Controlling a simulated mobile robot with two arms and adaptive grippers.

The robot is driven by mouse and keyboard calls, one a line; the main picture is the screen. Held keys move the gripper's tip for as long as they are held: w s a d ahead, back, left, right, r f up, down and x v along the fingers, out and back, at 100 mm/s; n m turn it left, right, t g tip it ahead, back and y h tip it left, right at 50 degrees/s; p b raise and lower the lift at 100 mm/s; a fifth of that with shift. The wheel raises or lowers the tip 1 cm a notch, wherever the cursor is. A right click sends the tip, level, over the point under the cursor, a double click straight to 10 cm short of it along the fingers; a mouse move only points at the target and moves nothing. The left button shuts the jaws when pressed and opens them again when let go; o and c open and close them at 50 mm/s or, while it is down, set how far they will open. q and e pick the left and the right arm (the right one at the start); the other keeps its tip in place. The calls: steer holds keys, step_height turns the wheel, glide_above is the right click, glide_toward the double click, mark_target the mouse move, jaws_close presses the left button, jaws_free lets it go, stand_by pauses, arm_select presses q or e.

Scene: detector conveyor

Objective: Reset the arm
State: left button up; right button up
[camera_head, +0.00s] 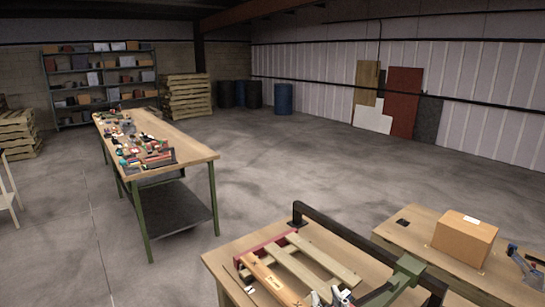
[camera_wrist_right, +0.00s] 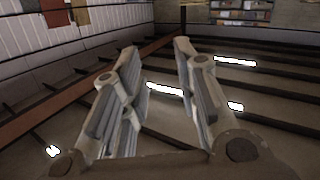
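My right gripper (camera_head: 524,263) is at the lower right edge of the head view, in front of the right-hand table and to the right of the cardboard box. In the right wrist view its two grey fingers (camera_wrist_right: 155,50) stand apart with nothing between them, so it is open and empty. The wrist view is turned over: roof beams and bright lights fill its lower part, with the wall panels and shelf at the top.
A cardboard box (camera_head: 465,238) stands on the right-hand table (camera_head: 402,235). The nearer table (camera_head: 228,257) bears wooden slats (camera_head: 322,258), a black frame (camera_head: 350,235) and a green bracket (camera_head: 406,272). A long cluttered table (camera_head: 190,152) stands left. The floor between is clear.

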steer(key=s+d+f+m+g+h, duration=0.1)
steer(key=s+d+f+g, duration=0.2)
steer(key=s+f, duration=0.3)
steer(key=s+d+f+m+g+h, duration=0.1)
steer(key=s+d+f+g+h, duration=0.1)
steer(key=s+d+f+g, duration=0.4)
steer(key=s+f+g, duration=0.2)
steer(key=s+f, duration=0.2)
steer(key=s, duration=0.4)
steer(key=s+f+g, duration=0.2)
steer(key=s+f, duration=0.2)
steer(key=s, duration=0.3)
step_height(320, 180, down, 31)
steer(key=g+b, duration=0.1)
steer(key=b, duration=0.5)
steer(key=s+d+f+b, duration=0.1)
steer(key=s+f+b, duration=0.2)
steer(key=s+f, duration=0.6)
steer(key=s+d+f+n+g+b, duration=0.1)
steer(key=s+d+f+b, duration=0.1)
steer(key=s+f, duration=0.7)
step_height(320, 180, down, 4)
steer(key=shift+f+g+y+b, duration=0.25)
steer(key=shift+g+y+b, duration=0.05)
steer(key=shift+b, duration=0.25)
